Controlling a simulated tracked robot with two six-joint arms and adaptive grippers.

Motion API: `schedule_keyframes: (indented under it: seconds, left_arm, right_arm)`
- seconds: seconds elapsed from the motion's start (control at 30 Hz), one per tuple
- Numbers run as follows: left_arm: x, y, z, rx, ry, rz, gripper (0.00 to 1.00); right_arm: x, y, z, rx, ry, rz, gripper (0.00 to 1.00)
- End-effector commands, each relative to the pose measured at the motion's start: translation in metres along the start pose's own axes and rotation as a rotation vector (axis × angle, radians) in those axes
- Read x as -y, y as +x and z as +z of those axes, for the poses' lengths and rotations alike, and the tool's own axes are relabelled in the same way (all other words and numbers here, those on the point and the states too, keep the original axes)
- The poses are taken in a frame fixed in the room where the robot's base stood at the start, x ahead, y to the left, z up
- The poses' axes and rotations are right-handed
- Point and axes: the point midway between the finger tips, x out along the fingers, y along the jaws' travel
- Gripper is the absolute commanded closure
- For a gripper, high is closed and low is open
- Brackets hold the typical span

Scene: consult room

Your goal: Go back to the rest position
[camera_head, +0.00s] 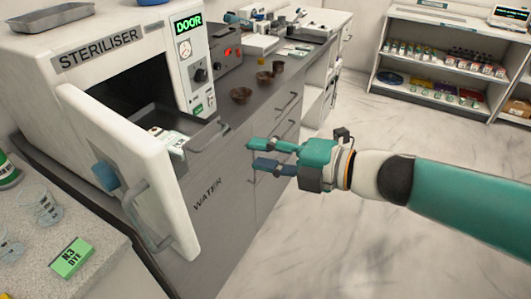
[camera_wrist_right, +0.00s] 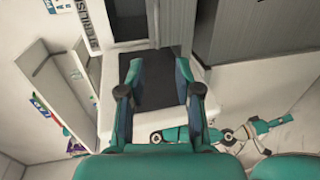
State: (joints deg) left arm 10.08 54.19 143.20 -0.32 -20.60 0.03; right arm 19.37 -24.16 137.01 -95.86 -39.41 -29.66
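My right gripper (camera_head: 253,154) reaches in from the right in the head view. Its teal fingers point left, in front of the grey cabinet and to the right of the open steriliser door (camera_head: 135,165). In the right wrist view the two fingers of this gripper (camera_wrist_right: 159,70) stand apart with nothing between them. I do not see my left gripper in the head view. Teal and white jointed parts show low at the right in the wrist view, but no left gripper can be made out there.
The white steriliser (camera_head: 85,52) stands at left, with a tray (camera_head: 200,135) drawn partly out. Small brown bowls (camera_head: 241,95) stand on the grey counter. Shelves (camera_head: 440,50) stand behind; marble floor is clear.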

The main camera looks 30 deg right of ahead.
Motion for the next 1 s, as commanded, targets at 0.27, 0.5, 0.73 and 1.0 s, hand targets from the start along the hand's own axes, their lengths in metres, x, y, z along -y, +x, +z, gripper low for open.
schedule_keyframes:
  seconds: [0.27,0.5,0.73,1.0]
  left_arm:
    - [0.0,0.0,0.0,0.0,0.0,0.0,0.6]
    - [-0.002,-0.006,0.0,0.0,0.0,0.0,0.6]
    - [-0.006,-0.017,0.0,0.0,0.0,0.0,0.6]
    - [-0.01,-0.028,0.0,0.0,0.0,0.0,0.6]
  right_arm:
    - [-0.001,0.0,0.0,0.0,0.0,0.0,0.66]
    - [0.023,0.026,-0.007,-0.075,0.064,-0.065,0.66]
    - [0.103,0.091,-0.034,-0.205,0.361,-0.233,0.66]
    - [0.24,0.145,-0.078,-0.076,1.006,-0.526,0.66]
